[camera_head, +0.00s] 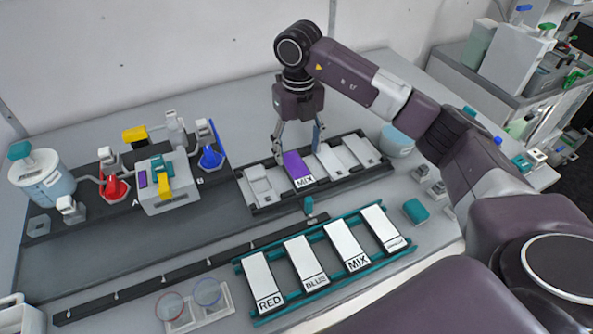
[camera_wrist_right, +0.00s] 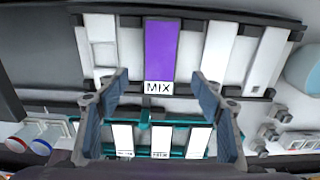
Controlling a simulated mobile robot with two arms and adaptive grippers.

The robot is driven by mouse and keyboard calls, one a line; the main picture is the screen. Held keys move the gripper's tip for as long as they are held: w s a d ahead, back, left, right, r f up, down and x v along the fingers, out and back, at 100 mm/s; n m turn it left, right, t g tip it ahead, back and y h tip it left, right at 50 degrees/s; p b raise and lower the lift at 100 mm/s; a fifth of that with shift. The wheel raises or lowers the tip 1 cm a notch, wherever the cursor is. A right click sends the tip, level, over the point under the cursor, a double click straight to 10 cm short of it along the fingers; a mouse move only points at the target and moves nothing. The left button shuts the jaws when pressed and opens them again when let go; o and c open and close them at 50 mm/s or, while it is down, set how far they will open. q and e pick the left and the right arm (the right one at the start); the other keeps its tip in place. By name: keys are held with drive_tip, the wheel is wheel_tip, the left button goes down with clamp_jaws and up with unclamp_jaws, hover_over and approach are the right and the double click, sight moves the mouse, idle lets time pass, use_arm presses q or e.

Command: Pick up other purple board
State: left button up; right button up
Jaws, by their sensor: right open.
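A purple board (camera_head: 297,166) with a white MIX label lies in a slot of the dark rack (camera_head: 262,207) at the back of the bench. It also shows in the right wrist view (camera_wrist_right: 160,50). My right gripper (camera_head: 298,152) is above the rack with its fingers pointing down, one on each side of the purple board. In the right wrist view the fingers (camera_wrist_right: 159,84) are spread apart with nothing between them. I cannot tell whether the fingertips touch the board. My left gripper is not in view.
Pale boards lie beside the purple one. A teal rack (camera_head: 327,279) in front holds white boards labelled RED, BLUE and MIX. A grey machine (camera_head: 166,196) with red and blue funnels stands left. Two round dishes (camera_head: 207,292) are at the front. A jar (camera_head: 396,141) stands right of the dark rack.

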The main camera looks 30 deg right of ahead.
sight(297, 169)
drive_tip(key=shift+f+p, duration=0.5)
drive_tip(key=shift+f, duration=0.3)
wheel_tip(297, 169, down, 4)
drive_tip(key=shift+r+p, duration=0.25)
drive_tip(key=shift+p, duration=0.6)
drive_tip(key=shift+w+f, duration=0.1)
drive_tip(key=shift+f, duration=0.3)
drive_tip(key=c, duration=1.2)
drive_tip(key=shift+c, duration=0.2)
